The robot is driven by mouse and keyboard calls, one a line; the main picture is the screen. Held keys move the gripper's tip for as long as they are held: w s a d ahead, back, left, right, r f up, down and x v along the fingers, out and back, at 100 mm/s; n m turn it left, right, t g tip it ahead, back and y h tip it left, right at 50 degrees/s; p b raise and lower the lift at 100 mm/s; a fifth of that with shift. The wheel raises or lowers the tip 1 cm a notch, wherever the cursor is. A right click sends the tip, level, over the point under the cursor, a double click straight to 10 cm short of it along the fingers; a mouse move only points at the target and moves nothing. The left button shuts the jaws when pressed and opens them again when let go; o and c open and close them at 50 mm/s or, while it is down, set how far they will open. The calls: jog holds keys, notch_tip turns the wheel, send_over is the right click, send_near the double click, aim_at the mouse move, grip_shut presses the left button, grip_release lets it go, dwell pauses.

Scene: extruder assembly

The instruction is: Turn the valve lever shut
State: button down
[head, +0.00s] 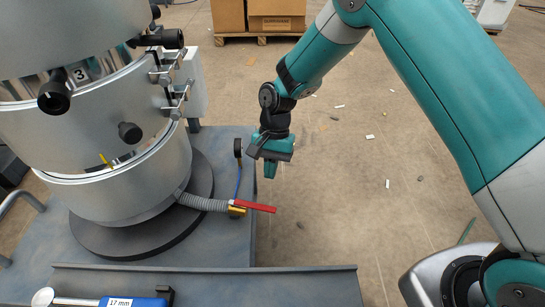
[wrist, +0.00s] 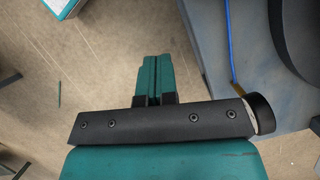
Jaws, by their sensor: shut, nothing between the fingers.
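The valve lever (head: 252,206) is a red flat handle on a small yellow brass valve body (head: 236,209). It points right, past the edge of the blue-grey table, roughly in line with the grey corrugated hose (head: 203,202) that joins the valve to the machine. My gripper (head: 270,175) is above and slightly right of the lever in the head view, apart from it, fingers pointing down. In the wrist view my gripper's teal fingers (wrist: 153,62) are together with nothing between them. The red lever does not show in the wrist view.
The large silver cylindrical machine (head: 110,130) stands left on a dark round base. Open floor lies right of the table.

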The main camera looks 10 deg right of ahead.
aim_at(252, 206)
jog(key=s+f, duration=0.1)
jog(key=s+a, duration=0.1)
jog(key=s, duration=0.1)
jog(key=s+a+f, duration=0.1)
jog(key=shift+s+a+f+b, duration=0.1)
jog(key=shift+s+f+b, duration=0.2)
jog(key=shift+f+b, duration=0.1)
